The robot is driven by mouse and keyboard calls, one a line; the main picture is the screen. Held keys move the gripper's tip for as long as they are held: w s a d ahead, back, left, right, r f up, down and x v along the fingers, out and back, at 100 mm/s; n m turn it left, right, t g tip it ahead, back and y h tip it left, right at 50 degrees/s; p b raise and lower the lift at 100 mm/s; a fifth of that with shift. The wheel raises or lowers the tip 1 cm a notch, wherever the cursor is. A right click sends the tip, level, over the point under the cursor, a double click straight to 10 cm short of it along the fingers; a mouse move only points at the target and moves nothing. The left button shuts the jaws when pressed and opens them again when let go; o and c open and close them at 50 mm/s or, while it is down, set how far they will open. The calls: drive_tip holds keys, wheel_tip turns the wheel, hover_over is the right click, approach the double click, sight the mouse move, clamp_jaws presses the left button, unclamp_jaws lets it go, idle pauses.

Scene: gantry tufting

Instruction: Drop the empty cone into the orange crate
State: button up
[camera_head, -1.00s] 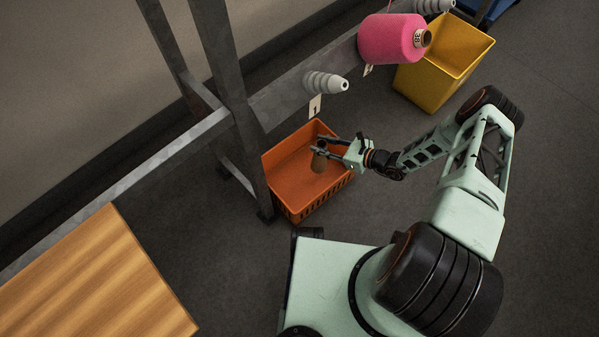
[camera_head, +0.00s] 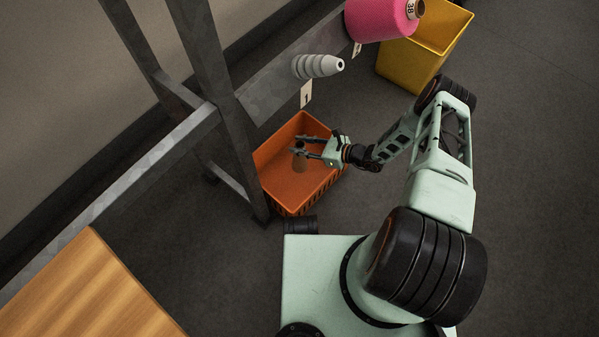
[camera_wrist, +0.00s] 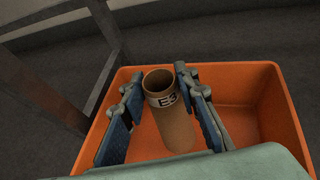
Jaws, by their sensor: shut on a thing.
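The empty cone (camera_wrist: 175,120) is a brown cardboard tube with a white label reading "E3". In the wrist view it stands between the two blue-padded fingers of my gripper (camera_wrist: 166,112), its open end toward the camera. My gripper (camera_head: 299,147) is shut on the cone and shows over the orange crate in the head view. I cannot tell how far the cone is above the crate floor.
A grey metal frame (camera_head: 215,85) stands left of and behind the crate. A grey ribbed holder (camera_head: 318,66) juts out above it, with a tag "1" (camera_head: 306,94). A pink yarn cone (camera_head: 378,20) and a yellow bin (camera_head: 412,62) are behind. A wooden top (camera_head: 90,295) is at lower left.

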wheel_tip(320, 180, down, 2)
drive_tip(key=shift+f+b, duration=0.15)
drive_tip(key=shift+b, duration=0.35)
drive_tip(key=o, duration=1.1)
drive_tip(key=shift+o, duration=0.2)
drive_tip(key=v, duration=1.2)
